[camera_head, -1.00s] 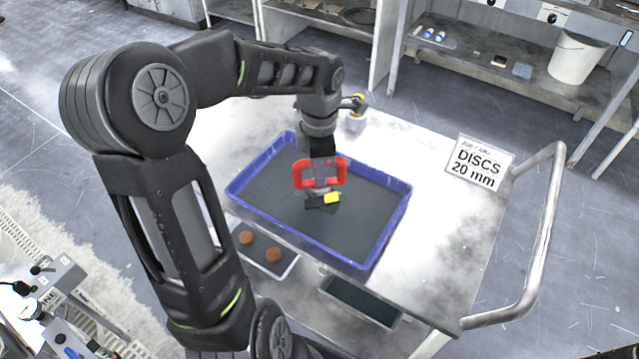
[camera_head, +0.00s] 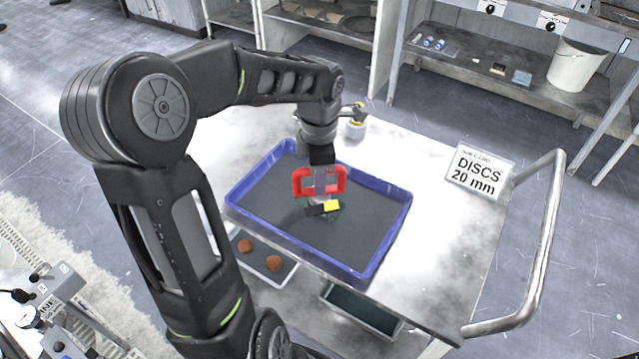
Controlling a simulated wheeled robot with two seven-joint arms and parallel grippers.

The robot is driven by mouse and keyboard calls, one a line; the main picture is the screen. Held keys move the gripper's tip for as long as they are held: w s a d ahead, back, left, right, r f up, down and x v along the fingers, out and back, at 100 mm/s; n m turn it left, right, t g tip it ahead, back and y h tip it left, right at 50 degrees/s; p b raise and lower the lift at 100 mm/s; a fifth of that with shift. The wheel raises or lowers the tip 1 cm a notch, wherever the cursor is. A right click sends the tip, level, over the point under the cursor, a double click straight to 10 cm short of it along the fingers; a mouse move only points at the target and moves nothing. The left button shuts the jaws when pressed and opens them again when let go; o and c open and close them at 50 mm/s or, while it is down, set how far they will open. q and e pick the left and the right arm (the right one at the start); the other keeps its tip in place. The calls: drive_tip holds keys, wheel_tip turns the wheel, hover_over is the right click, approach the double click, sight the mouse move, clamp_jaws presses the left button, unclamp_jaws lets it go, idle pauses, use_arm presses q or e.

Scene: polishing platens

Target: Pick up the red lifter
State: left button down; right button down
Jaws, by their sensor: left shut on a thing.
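The red lifter (camera_head: 300,181) is a red frame-like handle over the left-middle part of the blue tray. My left gripper (camera_head: 321,189) comes down from above and is shut on the red lifter. A small block, part yellow and part black (camera_head: 330,206), shows just below the lifter. I cannot tell whether it is joined to the lifter or to the gripper. A greenish, partly hidden patch shows beneath it. My right gripper is not in view.
The blue tray (camera_head: 384,250) with a dark floor stands on a pale cart top (camera_head: 430,215). A sign reading "DISCS 20 mm" (camera_head: 478,172) stands at the right, near a metal handrail (camera_head: 548,230). A bottle-like item (camera_head: 355,122) stands behind the tray. Two brown discs (camera_head: 273,263) lie on a lower tray.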

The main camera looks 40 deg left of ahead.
use_arm(q)
wheel_tip(320, 180, up, 10)
drive_tip(key=shift+r, duration=0.1)
idle(0.4)
idle(0.5)
